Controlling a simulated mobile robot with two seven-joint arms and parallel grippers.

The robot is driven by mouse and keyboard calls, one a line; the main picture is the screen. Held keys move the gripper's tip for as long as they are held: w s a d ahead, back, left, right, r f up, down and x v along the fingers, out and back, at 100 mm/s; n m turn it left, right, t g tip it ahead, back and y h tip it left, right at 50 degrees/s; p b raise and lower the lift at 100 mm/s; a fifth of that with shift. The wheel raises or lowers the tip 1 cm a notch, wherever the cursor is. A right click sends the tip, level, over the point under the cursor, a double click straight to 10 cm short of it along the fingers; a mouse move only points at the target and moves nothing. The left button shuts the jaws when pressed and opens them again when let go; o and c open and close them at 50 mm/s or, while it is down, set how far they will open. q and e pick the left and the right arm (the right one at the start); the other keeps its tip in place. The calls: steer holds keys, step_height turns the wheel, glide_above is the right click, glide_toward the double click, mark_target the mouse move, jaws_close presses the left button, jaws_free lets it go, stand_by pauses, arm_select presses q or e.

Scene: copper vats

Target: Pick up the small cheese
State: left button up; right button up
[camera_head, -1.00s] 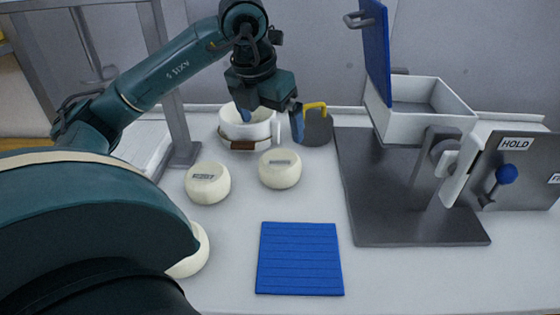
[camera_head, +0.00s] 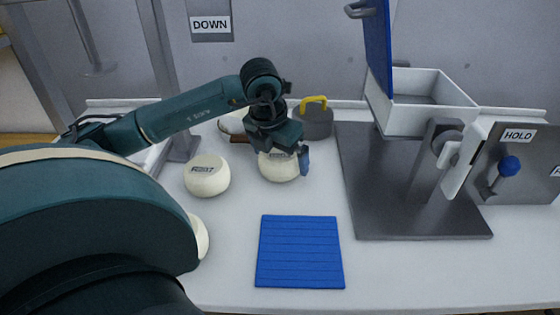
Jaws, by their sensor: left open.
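A small round cream cheese (camera_head: 277,171) sits on the pale table, its top and label mostly hidden by my left gripper. My left gripper (camera_head: 284,156) is open right over this cheese, with one blue fingertip showing at its right side; the other finger is hidden, and I cannot tell if the fingers touch it. A second labelled cheese (camera_head: 207,177) of similar look, slightly larger in view, sits to the left. A third cheese (camera_head: 202,238) shows only its edge behind my arm. My right gripper is not in view.
A blue slatted mat (camera_head: 299,252) lies in front. A grey pot with a yellow handle (camera_head: 315,118) and a partly hidden white container (camera_head: 232,122) stand behind. A white open box press with a blue lid (camera_head: 412,121) and dark base (camera_head: 400,215) stands right.

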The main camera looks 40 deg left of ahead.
arm_select(q)
steer(key=shift+w+f, duration=0.1)
steer(key=shift+f, duration=0.3)
steer(key=shift+c, duration=0.2)
steer(key=shift+r, duration=0.1)
steer(key=c, duration=1.1)
